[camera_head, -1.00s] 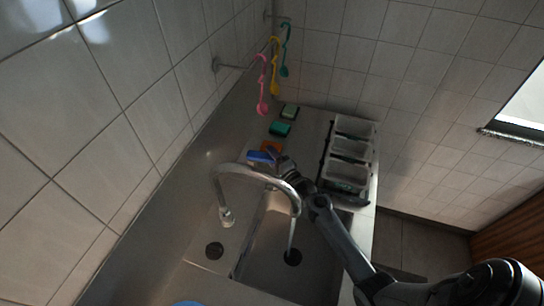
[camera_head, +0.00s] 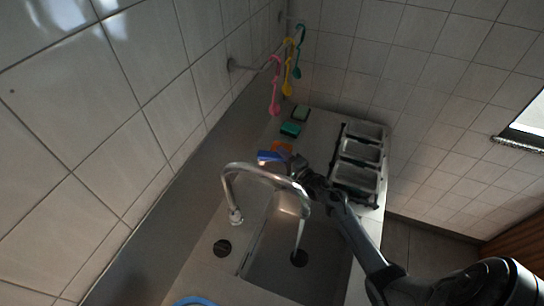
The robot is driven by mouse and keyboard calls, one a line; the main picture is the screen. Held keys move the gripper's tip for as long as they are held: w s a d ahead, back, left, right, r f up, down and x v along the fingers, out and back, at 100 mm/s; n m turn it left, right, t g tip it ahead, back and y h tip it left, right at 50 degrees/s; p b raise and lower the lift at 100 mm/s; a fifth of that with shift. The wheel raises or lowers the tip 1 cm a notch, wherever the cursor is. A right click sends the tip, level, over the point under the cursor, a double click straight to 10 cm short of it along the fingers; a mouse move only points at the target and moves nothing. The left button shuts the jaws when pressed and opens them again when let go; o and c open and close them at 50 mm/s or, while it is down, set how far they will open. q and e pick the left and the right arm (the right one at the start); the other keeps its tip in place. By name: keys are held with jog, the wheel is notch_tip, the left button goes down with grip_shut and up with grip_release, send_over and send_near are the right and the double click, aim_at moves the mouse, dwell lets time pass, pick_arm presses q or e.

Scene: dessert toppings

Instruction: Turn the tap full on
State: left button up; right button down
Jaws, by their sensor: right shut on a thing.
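The tap (camera_head: 262,171) is a curved chrome spout that rises from the left of the sink and bends down over the basin. A thin pale stream of water (camera_head: 299,236) falls from its tip toward the drain. My right gripper (camera_head: 293,176) is just behind the spout, with its fingers partly hidden by it. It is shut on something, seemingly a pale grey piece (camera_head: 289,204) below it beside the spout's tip. I cannot make out the piece's shape, nor a separate tap handle. My left gripper is not in view.
A blue item (camera_head: 268,157), an orange item (camera_head: 283,147) and green sponges (camera_head: 290,130) line the counter behind the tap. A rack of grey tubs (camera_head: 361,153) stands right of the gripper. Coloured spoons (camera_head: 275,88) hang on the wall. A blue rim (camera_head: 194,301) shows at the bottom.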

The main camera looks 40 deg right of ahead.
jog(key=shift+w+d+f+n+y+b, duration=0.15)
jog(key=shift+w+d+n+y+b, duration=0.15)
jog(key=shift+n+y, duration=0.25)
jog(key=shift+w+n+y, duration=0.15)
jog(key=shift+n+y, duration=0.2)
jog(key=shift+y, duration=0.5)
jog(key=c, duration=1)
grip_release()
jog(key=s, duration=1.1)
jog(key=shift+d, duration=0.2)
jog(key=shift+w, duration=0.1)
